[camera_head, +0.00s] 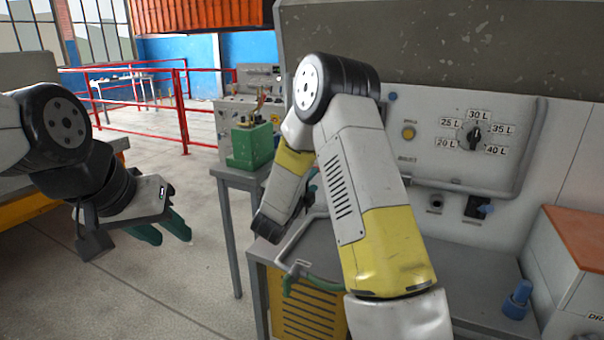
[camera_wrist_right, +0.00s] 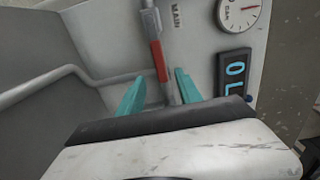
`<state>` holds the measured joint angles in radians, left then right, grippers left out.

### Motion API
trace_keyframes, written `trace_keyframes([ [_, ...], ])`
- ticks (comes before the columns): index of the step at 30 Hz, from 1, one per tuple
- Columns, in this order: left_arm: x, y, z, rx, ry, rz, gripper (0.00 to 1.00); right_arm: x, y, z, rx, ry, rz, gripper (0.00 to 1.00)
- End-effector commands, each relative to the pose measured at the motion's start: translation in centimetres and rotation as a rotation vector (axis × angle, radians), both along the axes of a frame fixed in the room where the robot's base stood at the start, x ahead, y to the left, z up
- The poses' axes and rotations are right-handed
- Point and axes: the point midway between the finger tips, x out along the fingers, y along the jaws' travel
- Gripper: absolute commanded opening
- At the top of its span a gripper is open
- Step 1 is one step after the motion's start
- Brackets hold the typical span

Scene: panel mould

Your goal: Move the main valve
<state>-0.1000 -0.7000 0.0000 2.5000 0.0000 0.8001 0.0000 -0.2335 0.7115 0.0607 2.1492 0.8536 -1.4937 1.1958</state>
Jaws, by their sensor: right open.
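The main valve's lever (camera_wrist_right: 158,60), a grey bar with a red section, shows in the right wrist view beside a label reading MAIN. My right gripper (camera_wrist_right: 160,77) is open, with one teal finger on each side of the lever and visible gaps between. In the head view my right forearm mostly hides this gripper, and I cannot make out the lever there. My left gripper (camera_head: 166,231) hangs over the floor at the left, its two teal fingers apart and nothing between them.
A gauge (camera_wrist_right: 240,12) and a display (camera_wrist_right: 234,72) sit right of the lever. A pipe (camera_wrist_right: 40,88) runs along the left. The head view shows a dial panel (camera_head: 440,165), a green box (camera_head: 251,146), a blue knob piece (camera_head: 517,300) and red railings (camera_head: 181,105).

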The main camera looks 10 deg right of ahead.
Motion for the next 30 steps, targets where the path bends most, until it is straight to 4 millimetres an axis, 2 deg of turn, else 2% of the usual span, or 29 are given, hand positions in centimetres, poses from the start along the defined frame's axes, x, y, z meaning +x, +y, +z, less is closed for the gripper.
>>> trace_keyframes([
  [5, 0.0, 0.0, 0.0, 0.0, 0.0, 0.0, 0.36, 1.0, -1.0, -0.1, 0.0, -0.013, -0.015, 0.42],
  [16, 0.0, 0.0, 0.0, 0.0, 0.0, 0.0, 0.36, 5.5, -4.0, -0.1, -0.002, -0.011, -0.013, 0.42],
  [21, 0.0, 0.0, 0.0, 0.0, 0.0, 0.0, 0.36, 6.3, -4.5, -0.1, -0.003, -0.01, -0.01, 0.42],
  [28, 0.0, 0.0, 0.0, 0.0, 0.0, 0.0, 0.36, 6.4, -4.5, -0.1, -0.003, -0.01, -0.01, 0.42],
  [30, 0.0, 0.0, 0.0, 0.0, 0.0, 0.0, 0.36, 6.3, -4.5, -0.1, -0.003, -0.01, -0.01, 0.28],
])
